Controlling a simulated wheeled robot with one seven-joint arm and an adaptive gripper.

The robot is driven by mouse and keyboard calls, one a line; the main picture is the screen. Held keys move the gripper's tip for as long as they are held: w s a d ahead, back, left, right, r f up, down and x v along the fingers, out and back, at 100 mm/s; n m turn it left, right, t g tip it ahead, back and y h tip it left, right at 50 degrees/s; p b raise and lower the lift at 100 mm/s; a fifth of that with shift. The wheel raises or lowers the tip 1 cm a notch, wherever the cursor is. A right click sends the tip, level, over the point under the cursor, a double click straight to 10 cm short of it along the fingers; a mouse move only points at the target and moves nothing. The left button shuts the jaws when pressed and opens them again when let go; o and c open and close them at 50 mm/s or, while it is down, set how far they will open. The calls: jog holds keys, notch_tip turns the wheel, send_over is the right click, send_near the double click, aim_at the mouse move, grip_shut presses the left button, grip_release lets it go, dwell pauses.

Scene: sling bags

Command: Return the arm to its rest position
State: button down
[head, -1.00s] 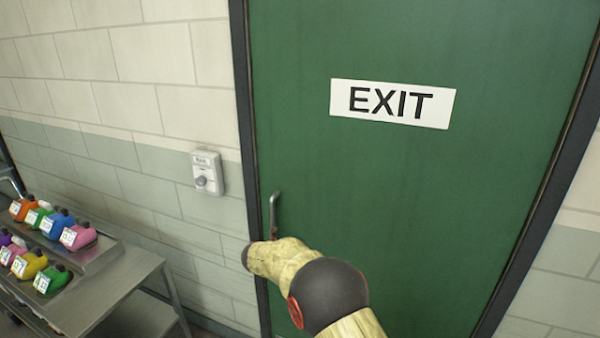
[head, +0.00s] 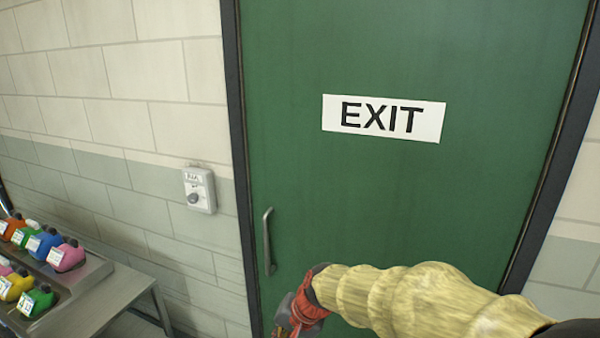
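My arm (head: 410,295) reaches in from the lower right of the head view, in front of the green door. My gripper (head: 284,333) is at the bottom of the picture, below and a little right of the door handle, and apart from it. Its fingertips are small and partly cut off by the picture's lower edge, so whether they are open or shut does not show. No sling bag can be made out in it.
A green door (head: 400,200) with an EXIT sign (head: 383,118) and a metal handle (head: 268,242) stands close ahead, closed. A wall box (head: 199,190) hangs left of it. At the lower left a metal table (head: 110,297) bears several colourful labelled items (head: 66,256).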

jog(key=s+d+r+n+t+h+b, duration=0.1)
jog(key=s+d+r, duration=0.3)
jog(key=s+d, duration=0.6)
jog(key=s+d+r+n+t+h+b, duration=0.1)
jog(key=s+d+r+n+t+h, duration=0.1)
jog(key=s+d, duration=0.9)
jog(key=d+r+h, duration=0.1)
jog(key=d+r, duration=0.1)
jog(key=d, duration=0.1)
jog(key=shift+d+r+h+b, duration=0.2)
jog(key=shift+r+h+b, duration=0.1)
jog(key=shift+r+b, duration=0.1)
